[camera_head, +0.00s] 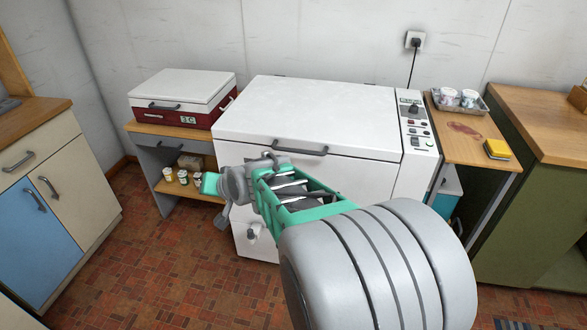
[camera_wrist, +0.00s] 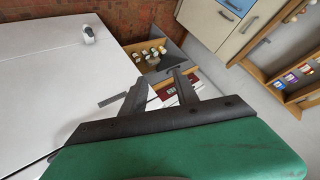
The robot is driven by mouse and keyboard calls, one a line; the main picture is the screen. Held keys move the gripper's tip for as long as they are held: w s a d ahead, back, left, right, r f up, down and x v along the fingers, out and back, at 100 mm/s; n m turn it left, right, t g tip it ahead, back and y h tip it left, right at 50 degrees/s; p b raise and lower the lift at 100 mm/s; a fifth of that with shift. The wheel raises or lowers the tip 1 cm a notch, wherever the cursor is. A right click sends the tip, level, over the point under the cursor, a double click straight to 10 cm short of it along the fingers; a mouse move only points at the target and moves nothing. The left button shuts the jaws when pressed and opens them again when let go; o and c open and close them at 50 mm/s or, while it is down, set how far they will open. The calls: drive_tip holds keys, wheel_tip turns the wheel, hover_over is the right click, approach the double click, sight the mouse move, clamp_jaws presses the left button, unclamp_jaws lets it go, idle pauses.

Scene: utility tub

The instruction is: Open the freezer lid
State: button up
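The white chest freezer (camera_head: 310,180) stands against the wall with its lid (camera_head: 310,115) down. A grey bar handle (camera_head: 298,150) sits at the middle of the lid's front edge. My arm reaches across the freezer's front, and its wrist is left of and below the handle. My gripper (camera_wrist: 159,75) shows clearest in the wrist view, with its two dark fingers apart and nothing between them. There, a grey bar (camera_wrist: 112,99), apparently the lid handle, lies beside the left finger; whether they touch is unclear. Arm parts hide some of the freezer front.
A dark red cooler with a white lid (camera_head: 182,90) stands on a wooden side table (camera_head: 145,130) at left, with small cups on its lower shelf. A control panel (camera_head: 417,125) is at the freezer's right. A tray (camera_head: 475,104) and yellow sponge (camera_head: 497,149) lie further right.

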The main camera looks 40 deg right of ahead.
drive_tip(key=w+d+f+m+t+h+b, duration=0.25)
drive_tip(key=w+d+f+m+b, duration=0.2)
drive_tip(key=d+f, duration=0.35)
drive_tip(key=m+t+h+b, duration=0.55)
drive_tip(key=m+h, duration=0.25)
drive_tip(key=m, duration=0.4)
approach(297, 151)
drive_tip(key=w+d, duration=0.1)
drive_tip(key=w, duration=0.2)
drive_tip(key=shift+g, duration=0.4)
drive_tip(key=x, duration=0.7)
drive_tip(key=shift+d+r, duration=0.3)
drive_tip(key=shift+d, duration=0.1)
drive_tip(key=shift+c, duration=0.6)
clamp_jaws()
